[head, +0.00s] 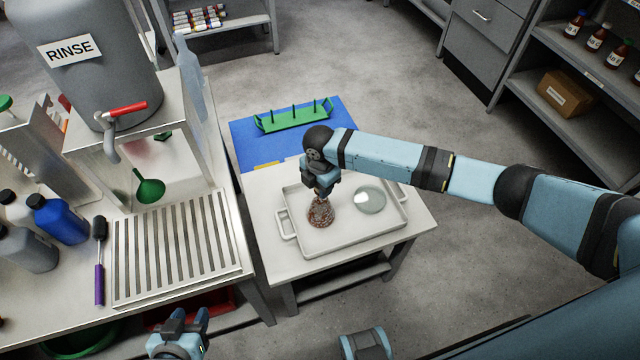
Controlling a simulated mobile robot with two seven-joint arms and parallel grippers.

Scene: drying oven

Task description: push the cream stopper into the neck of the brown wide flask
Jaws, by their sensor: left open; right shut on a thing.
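The brown wide flask (321,212) stands in the white tray on the small table, left of the tray's middle. My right gripper (321,192) points down right over the flask's neck, with its fingers at the flask's top. It is shut, it seems on the cream stopper, which the gripper hides; no stopper shows elsewhere. The flask's neck is also hidden, so I cannot tell how deep the stopper sits. My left gripper (184,322) is open and empty at the bottom edge, in front of the steel bench, far from the flask.
A round glass dish (370,200) lies in the tray (345,241) just right of the flask. A green rack (294,118) stands on a blue mat (250,143) behind. The steel bench at left holds a slotted drain board (176,252), bottles and a rinse tank (88,65).

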